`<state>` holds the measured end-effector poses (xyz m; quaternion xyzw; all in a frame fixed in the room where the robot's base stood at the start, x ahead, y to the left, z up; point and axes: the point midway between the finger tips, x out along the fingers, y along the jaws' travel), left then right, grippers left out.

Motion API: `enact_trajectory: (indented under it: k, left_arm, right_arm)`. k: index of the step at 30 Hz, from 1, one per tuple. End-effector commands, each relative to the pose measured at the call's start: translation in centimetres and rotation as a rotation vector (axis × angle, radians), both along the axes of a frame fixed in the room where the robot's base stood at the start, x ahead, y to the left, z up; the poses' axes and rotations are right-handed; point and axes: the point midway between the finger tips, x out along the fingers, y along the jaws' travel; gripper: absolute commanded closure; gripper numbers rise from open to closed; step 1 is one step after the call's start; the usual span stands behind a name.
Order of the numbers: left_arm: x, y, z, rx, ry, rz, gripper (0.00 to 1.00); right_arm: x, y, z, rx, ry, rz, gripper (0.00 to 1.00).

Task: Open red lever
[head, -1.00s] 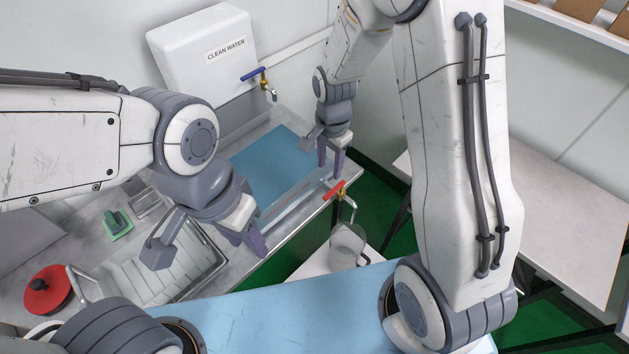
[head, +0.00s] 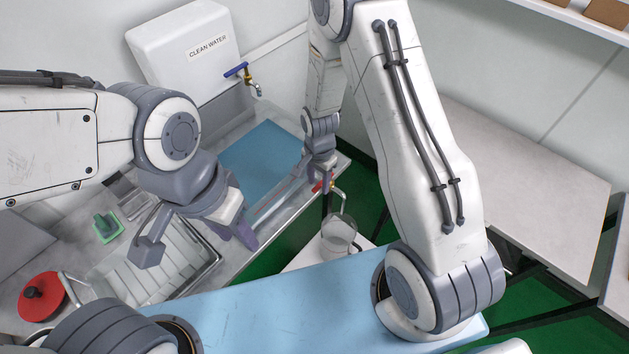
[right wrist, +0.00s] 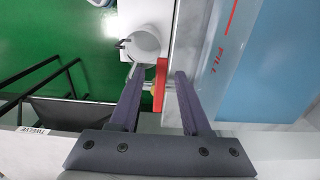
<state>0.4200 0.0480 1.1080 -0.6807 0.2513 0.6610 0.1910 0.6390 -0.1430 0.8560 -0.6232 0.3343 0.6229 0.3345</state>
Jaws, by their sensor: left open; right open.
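The red lever (head: 319,185) sits on a small brass tap at the counter's front edge in the head view, partly hidden by my right gripper. In the right wrist view the red lever (right wrist: 160,84) is between the two open fingers, with a gap on each side. My right gripper (right wrist: 159,73) is open around it; in the head view my right gripper (head: 320,178) points down at the tap. My left gripper (head: 197,243) is open and empty above the sink rack at the left.
A clear jug (head: 339,236) stands below the tap on a white surface. A white clean water tank (head: 186,50) with a blue-handled tap (head: 236,71) is on the back wall. A red lid (head: 43,296) and green item (head: 108,228) lie at left.

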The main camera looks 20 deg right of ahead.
Motion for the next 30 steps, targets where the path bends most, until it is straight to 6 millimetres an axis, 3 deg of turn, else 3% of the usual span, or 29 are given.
enact_trajectory:
  k: [1, 4, 5, 30]
  left_arm:
    - [0.00, 0.00, 0.00, 0.000, 0.000, 0.000, 0.56]
    - [0.00, 0.00, 0.00, 0.000, 0.000, 0.000, 0.56]
    - [0.00, 0.00, 0.00, 0.000, 0.000, 0.000, 0.56]
    - [0.00, 0.00, 0.01, 0.000, 0.000, 0.000, 0.56]
  right_arm:
    - [0.01, 0.01, 0.01, 0.000, 0.000, 0.000, 0.60]
    - [0.00, 0.00, 0.02, 0.000, 0.000, 0.000, 0.98]
    - [-0.01, -0.01, 0.02, 0.000, 0.000, 0.000, 1.00]
    - [-0.12, -0.14, 0.05, -0.001, 0.003, -0.003, 1.00]
